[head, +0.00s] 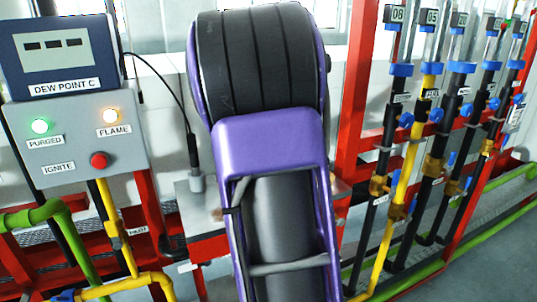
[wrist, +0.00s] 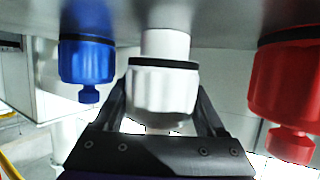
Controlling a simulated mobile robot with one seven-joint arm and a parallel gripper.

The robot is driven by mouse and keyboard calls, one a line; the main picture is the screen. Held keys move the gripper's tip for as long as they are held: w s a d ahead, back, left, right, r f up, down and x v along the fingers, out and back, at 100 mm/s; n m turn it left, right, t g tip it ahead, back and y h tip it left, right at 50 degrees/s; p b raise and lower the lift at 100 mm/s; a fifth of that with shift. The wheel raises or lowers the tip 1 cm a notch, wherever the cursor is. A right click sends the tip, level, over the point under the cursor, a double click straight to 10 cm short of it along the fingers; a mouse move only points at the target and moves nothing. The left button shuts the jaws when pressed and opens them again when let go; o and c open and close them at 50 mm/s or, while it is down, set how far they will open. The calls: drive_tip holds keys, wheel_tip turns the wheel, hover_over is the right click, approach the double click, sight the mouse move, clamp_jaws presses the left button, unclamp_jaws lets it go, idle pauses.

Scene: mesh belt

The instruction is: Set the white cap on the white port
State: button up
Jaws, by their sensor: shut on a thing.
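In the wrist view my gripper (wrist: 162,104) is shut on the white cap (wrist: 163,88), with one dark finger on each side of it. The cap is ribbed, upright and lined up below the white port (wrist: 165,43), which hangs from a grey plate. A black ring lies between cap and port, and I see no gap there. I cannot tell whether the cap is fully seated. In the head view my purple and black arm hides the gripper, cap and port.
In the wrist view a blue port with its cap (wrist: 86,60) hangs to the left, and a red one (wrist: 285,90) hangs close to the right. In the head view a dew point panel (head: 75,140) stands left, and a red frame with several pipes (head: 355,100) stands right.

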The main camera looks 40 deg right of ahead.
drive_tip(key=shift+f+b, duration=0.4)
drive_tip(key=shift+f, duration=0.1)
drive_tip(key=shift+r, duration=0.2)
drive_tip(key=shift+r+p, duration=0.65)
drive_tip(key=shift+r, duration=0.05)
drive_tip(key=shift+f+b, duration=0.9)
idle(0.8)
drive_tip(key=o, duration=1.1)
drive_tip(key=shift+p+v, duration=1.35)
drive_tip(key=shift+v, duration=0.85)
drive_tip(key=shift+p+v, duration=1.95)
drive_tip(key=shift+v, duration=1.4)
